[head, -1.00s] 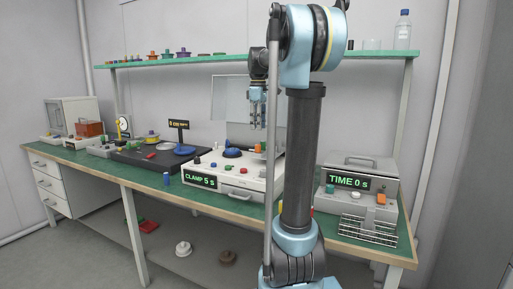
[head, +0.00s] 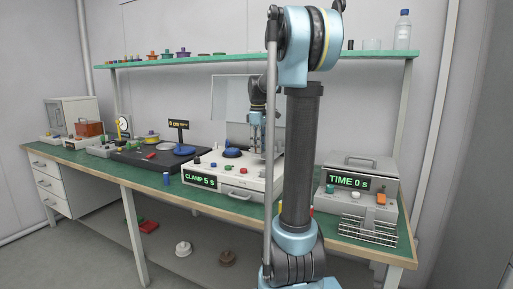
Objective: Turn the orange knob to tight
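The white machine (head: 218,188) with the green "CLAMP 5 s" display (head: 200,179) stands in the middle of the bench. The orange knob at its back right, seen earlier, is now hidden behind my gripper (head: 257,150). My gripper points straight down with its fingertips at the knob's place. The fingers are small and partly edged by my own arm, so I cannot tell whether they touch or grip the knob. The knob's setting does not show.
My own arm column covers part of the bench. A grey box with "TIME 0 s" (head: 348,181) and an orange control (head: 381,199) stands right. A dark board (head: 140,158) lies left. A shelf (head: 190,60) runs above the bench.

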